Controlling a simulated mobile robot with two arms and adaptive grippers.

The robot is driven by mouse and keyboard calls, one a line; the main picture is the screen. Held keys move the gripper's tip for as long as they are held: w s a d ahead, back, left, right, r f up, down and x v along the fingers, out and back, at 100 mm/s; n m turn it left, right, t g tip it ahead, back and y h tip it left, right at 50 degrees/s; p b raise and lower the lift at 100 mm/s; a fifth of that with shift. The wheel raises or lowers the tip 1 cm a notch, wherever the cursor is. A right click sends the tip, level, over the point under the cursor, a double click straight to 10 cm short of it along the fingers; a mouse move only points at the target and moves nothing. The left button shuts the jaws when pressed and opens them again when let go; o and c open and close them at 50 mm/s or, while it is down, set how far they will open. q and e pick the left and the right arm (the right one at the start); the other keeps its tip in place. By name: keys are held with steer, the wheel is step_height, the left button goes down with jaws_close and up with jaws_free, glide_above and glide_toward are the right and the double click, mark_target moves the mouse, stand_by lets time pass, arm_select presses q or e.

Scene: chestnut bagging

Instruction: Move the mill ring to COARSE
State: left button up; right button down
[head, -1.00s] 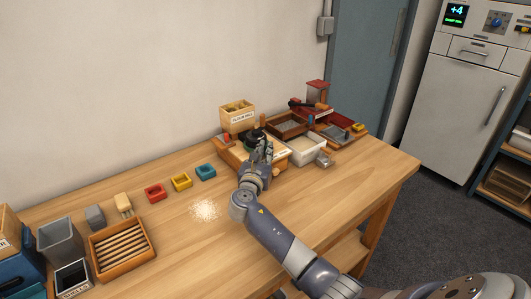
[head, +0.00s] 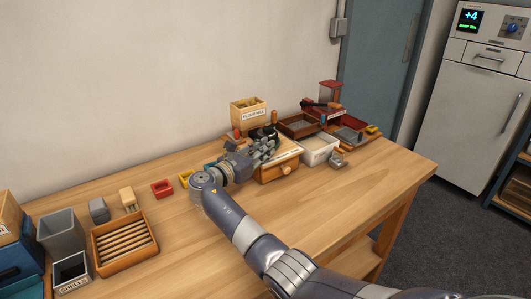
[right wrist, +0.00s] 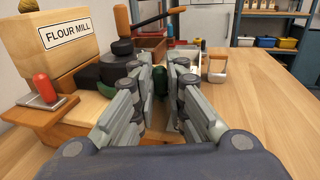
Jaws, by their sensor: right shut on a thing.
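The flour mill (head: 249,113) stands at the back of the bench, with a wooden hopper labelled FLOUR MILL and a wooden base. In the right wrist view its hopper (right wrist: 60,42) is at the left and its dark ring parts (right wrist: 92,75) are just left of my fingers. No COARSE mark is readable. My left gripper is out of view.
A white bin (head: 320,151) and a red-brown sieve tray (head: 300,126) stand right of the mill. Small coloured trays and a crate of rods (head: 124,245) are at the left. The front of the bench is clear.

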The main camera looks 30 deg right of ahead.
stand_by(0.3)
steer(key=c, duration=1.6)
jaws_free()
steer(key=v, duration=1.2)
